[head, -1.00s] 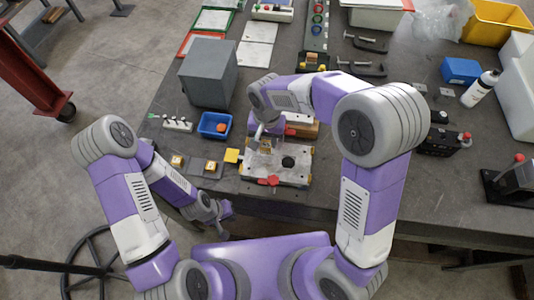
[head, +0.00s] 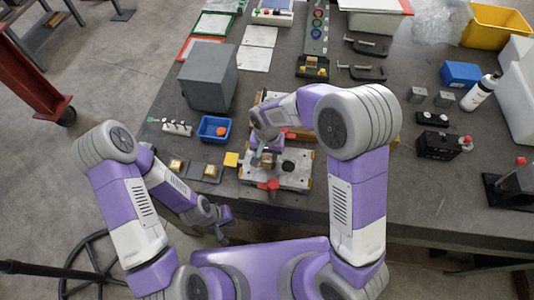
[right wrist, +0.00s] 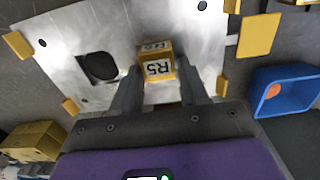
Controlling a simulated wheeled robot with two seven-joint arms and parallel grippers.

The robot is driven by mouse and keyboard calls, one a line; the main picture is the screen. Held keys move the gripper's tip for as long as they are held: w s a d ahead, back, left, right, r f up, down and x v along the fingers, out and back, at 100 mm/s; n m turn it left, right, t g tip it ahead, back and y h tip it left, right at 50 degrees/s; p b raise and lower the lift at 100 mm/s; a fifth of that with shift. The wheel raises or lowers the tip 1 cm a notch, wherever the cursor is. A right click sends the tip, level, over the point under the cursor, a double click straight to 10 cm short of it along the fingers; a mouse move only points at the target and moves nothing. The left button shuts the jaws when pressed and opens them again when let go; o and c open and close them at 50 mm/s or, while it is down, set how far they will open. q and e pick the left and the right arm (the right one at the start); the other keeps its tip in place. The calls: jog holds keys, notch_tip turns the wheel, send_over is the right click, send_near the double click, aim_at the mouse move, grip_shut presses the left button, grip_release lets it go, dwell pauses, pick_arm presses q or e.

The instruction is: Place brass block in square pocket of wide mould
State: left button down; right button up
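The wide mould (head: 295,178) is a pale metal plate with yellow corner pieces near the table's front edge. The brass block (head: 267,159) stands upright on the plate. In the right wrist view the block (right wrist: 158,66) bears the label R5, and a dark opening (right wrist: 100,67) lies to its left. I cannot tell how deep the block sits, and its lower end is hidden. My right gripper (right wrist: 161,74) is open, its fingers on both sides of the block with a gap visible at the right finger. My left gripper (head: 222,236) hangs low off the table's front edge.
A blue bin (head: 214,128) stands left of the mould. A large grey box (head: 208,78) stands behind. Clamps and a black device (head: 437,145) are to the right.

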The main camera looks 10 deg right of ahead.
aim_at(267, 157)
jog(key=shift+o, duration=1.2)
jog(key=shift+r, duration=0.15)
jog(key=shift+r, duration=0.35)
notch_tip(267, 157, up, 12)
jog(key=p, duration=0.1)
jog(key=shift+f, duration=0.25)
